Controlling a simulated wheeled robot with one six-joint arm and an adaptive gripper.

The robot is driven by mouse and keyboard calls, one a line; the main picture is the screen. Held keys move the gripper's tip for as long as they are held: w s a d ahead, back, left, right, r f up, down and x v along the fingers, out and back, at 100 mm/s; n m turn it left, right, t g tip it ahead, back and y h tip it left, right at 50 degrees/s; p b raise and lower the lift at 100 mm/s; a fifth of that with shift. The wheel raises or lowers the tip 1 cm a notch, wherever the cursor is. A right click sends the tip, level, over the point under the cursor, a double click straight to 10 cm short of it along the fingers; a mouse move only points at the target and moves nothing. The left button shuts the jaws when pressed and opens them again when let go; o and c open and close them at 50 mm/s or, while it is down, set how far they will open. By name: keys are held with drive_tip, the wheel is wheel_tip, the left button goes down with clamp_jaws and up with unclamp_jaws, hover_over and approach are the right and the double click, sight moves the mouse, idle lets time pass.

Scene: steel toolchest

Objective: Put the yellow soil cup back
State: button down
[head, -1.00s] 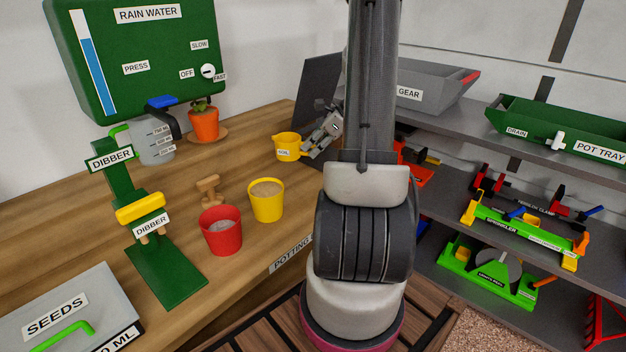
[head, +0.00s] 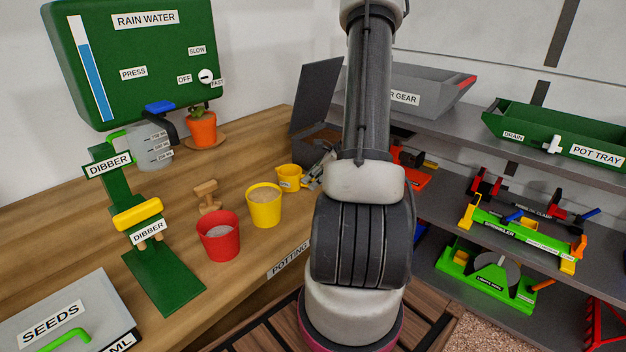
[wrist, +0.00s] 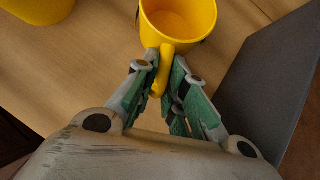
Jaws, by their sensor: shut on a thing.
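The yellow soil cup (head: 289,178) is at the right part of the wooden bench in the head view, beside my arm. In the wrist view the cup (wrist: 180,22) is at the top centre, upright, its inside looking empty. My gripper (wrist: 163,82) is shut on the cup's handle, one green-padded finger on each side. In the head view my gripper (head: 313,181) is partly hidden behind my arm. I cannot tell whether the cup's base touches the bench.
A yellow pot (head: 264,211) and a red pot (head: 218,243) stand left of the cup. An open dark box (head: 314,100) stands behind it. A wooden tamper (head: 207,197), a green dibber stand (head: 165,275) and a potted plant (head: 202,130) are farther left. Shelves are at right.

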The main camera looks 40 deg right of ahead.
drive_tip(key=shift+f, duration=0.1)
drive_tip(key=c, duration=1.5)
unclamp_jaws()
drive_tip(key=shift+s+d+r, duration=0.1)
drive_tip(key=shift+s+r, duration=0.05)
drive_tip(key=shift+r, duration=0.2)
drive_tip(key=v, duration=1.1)
drive_tip(key=s+a+r+n+g, duration=0.2)
drive_tip(key=a+r+n+g, duration=0.1)
drive_tip(key=a+r+n, duration=1)
drive_tip(key=s+a+r+n+h, duration=0.1)
drive_tip(key=s+a+n, duration=0.2)
drive_tip(key=n, duration=0.2)
drive_tip(key=s+a+r+n+h, duration=0.1)
drive_tip(key=s+a+r+n, duration=0.1)
drive_tip(key=n, duration=0.4)
drive_tip(key=s+a+r+n+h, duration=0.2)
drive_tip(key=s+a+n, duration=0.3)
drive_tip(key=s+n, duration=0.1)
drive_tip(key=shift+r, duration=0.25)
